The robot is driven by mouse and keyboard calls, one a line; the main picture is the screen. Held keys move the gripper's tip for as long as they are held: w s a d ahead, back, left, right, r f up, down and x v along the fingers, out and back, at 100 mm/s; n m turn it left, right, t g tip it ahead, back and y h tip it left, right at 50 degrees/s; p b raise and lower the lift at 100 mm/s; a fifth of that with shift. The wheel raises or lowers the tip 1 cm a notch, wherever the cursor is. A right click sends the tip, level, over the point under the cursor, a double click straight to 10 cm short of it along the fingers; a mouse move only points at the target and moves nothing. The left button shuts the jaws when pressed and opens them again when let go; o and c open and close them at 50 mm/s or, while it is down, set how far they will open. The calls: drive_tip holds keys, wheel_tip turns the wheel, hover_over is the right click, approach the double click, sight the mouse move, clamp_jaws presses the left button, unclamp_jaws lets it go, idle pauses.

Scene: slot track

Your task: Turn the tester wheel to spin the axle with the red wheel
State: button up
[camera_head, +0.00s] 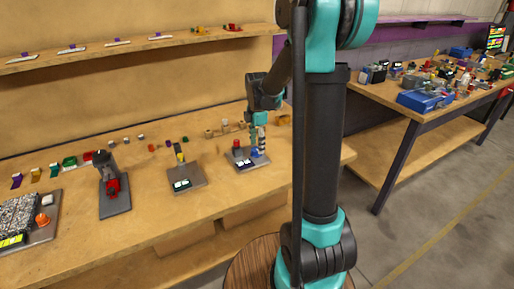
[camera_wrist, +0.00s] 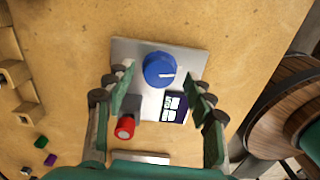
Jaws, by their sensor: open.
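The tester is a grey metal plate (camera_wrist: 128,47) on the bench, also seen in the head view (camera_head: 233,161). On it is a round blue wheel (camera_wrist: 159,67) with a white line on its top; I take it to be the tester wheel. A red wheel (camera_wrist: 125,128) sits at the end of a dark block, and its axle is not clearly visible. A small display (camera_wrist: 174,107) is beside them. My gripper (camera_wrist: 161,84) is open above the plate, its fingers apart on either side of the blue wheel. In the head view my gripper (camera_head: 257,136) is over the tester; contact cannot be told.
Another plate with a display (camera_head: 184,178) and a dark stand with a red part (camera_head: 113,185) stand left of the tester. Wooden blocks (camera_head: 211,131) lie behind it. Small coloured pieces line the bench's back. Bare bench lies in front of the tester.

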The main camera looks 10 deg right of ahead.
drive_tip(key=shift+f, duration=1)
drive_tip(key=c, duration=1.2)
drive_tip(key=shift+o, duration=0.2)
